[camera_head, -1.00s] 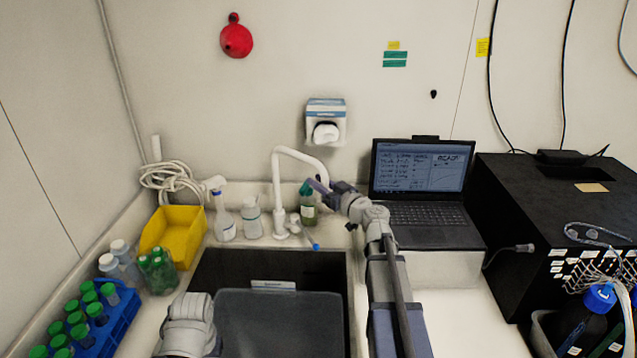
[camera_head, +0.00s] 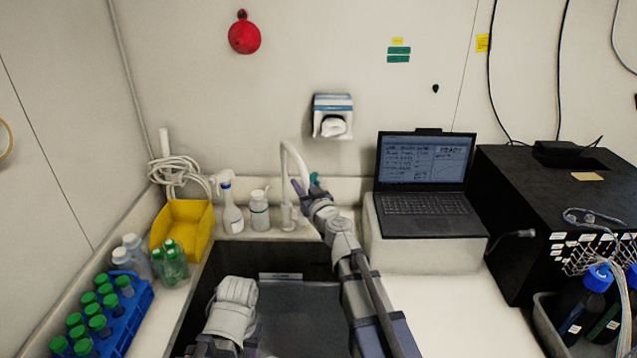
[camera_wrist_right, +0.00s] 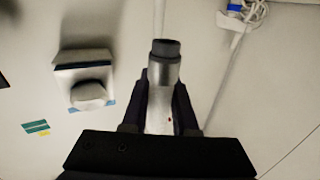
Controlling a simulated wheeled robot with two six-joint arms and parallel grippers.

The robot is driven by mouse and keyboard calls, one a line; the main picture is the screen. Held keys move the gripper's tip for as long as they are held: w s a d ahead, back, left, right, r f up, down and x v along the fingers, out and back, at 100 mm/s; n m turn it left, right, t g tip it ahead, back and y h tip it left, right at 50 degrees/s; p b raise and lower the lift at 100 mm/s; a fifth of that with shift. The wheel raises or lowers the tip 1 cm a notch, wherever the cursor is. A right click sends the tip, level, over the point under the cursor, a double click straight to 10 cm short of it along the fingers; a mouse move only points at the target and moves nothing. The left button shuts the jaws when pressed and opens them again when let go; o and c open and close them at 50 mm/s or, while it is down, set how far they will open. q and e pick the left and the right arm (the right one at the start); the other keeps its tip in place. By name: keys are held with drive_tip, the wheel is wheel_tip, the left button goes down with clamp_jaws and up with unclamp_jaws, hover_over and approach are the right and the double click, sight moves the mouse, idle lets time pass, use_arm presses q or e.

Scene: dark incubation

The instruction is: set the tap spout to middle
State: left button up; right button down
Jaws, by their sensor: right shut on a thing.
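The white tap spout (camera_head: 285,160) arches up behind the sink, and its free end comes down toward the front, slightly right of its base. My right gripper (camera_head: 305,187) is shut on the spout near its outlet end. In the right wrist view the pale spout (camera_wrist_right: 161,100) with its dark-tipped nozzle lies between the two dark fingers (camera_wrist_right: 162,105).
The dark sink (camera_head: 300,265) lies under both arms. A spray bottle (camera_head: 231,210) and a white bottle (camera_head: 260,212) stand left of the tap. A laptop (camera_head: 425,170) stands to the right.

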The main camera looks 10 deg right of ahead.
drive_tip(key=a, duration=0.6)
drive_tip(key=shift+w+a, duration=0.15)
drive_tip(key=shift+a, duration=0.2)
idle(0.3)
idle(0.7)
drive_tip(key=c, duration=0.7)
unclamp_jaws()
drive_tip(key=shift+s+d, duration=0.25)
drive_tip(key=shift+s, duration=1.05)
drive_tip(key=shift+s+d, duration=0.3)
drive_tip(key=shift+s, duration=0.95)
drive_tip(key=shift+s+d, duration=0.25)
drive_tip(key=shift+s, duration=1.05)
